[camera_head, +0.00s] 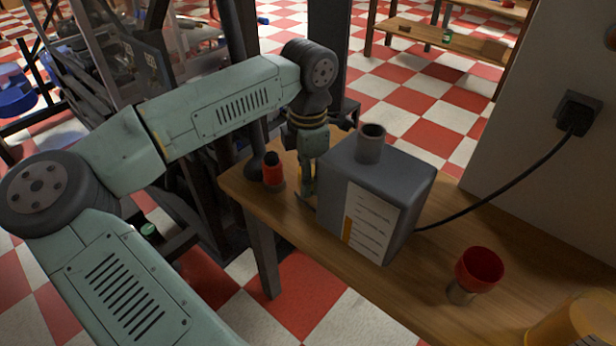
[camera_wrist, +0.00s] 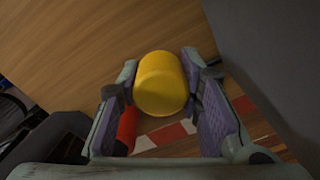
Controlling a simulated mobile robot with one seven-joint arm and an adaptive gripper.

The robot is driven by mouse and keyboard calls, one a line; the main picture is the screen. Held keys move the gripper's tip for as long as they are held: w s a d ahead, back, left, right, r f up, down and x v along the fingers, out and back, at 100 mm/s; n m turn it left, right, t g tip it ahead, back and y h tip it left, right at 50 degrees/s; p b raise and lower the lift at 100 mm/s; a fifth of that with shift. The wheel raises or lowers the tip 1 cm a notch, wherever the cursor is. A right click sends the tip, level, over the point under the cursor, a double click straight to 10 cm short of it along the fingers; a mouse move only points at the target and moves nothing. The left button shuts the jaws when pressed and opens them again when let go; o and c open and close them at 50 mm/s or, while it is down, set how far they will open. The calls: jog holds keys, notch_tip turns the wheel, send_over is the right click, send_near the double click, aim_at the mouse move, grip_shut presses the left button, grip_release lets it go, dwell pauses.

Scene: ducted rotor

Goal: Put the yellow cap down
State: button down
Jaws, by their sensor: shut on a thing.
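My gripper (camera_head: 309,190) points down at the left end of the wooden table, close against the left side of the grey box. In the wrist view, my gripper (camera_wrist: 161,82) is shut on the yellow cap (camera_wrist: 160,88), a rounded cylinder held between the two finger pads. The wooden tabletop shows behind the cap. I cannot tell whether the cap touches it. In the head view the cap is mostly hidden by the gripper and the box.
The grey box (camera_head: 378,190) with a short pipe on top stands right beside my gripper. A red cup (camera_head: 480,270) and a yellow object (camera_head: 578,325) are at the right. Tabletop between box and cup is clear.

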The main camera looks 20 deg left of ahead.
jog(key=shift+f, duration=0.15)
jog(key=shift+f, duration=0.2)
jog(key=c, duration=1.1)
grip_release()
jog(key=shift+r, duration=0.15)
notch_tip(320, 180, up, 12)
jog(key=shift+w+r+p, duration=0.1)
jog(key=shift+p, duration=0.2)
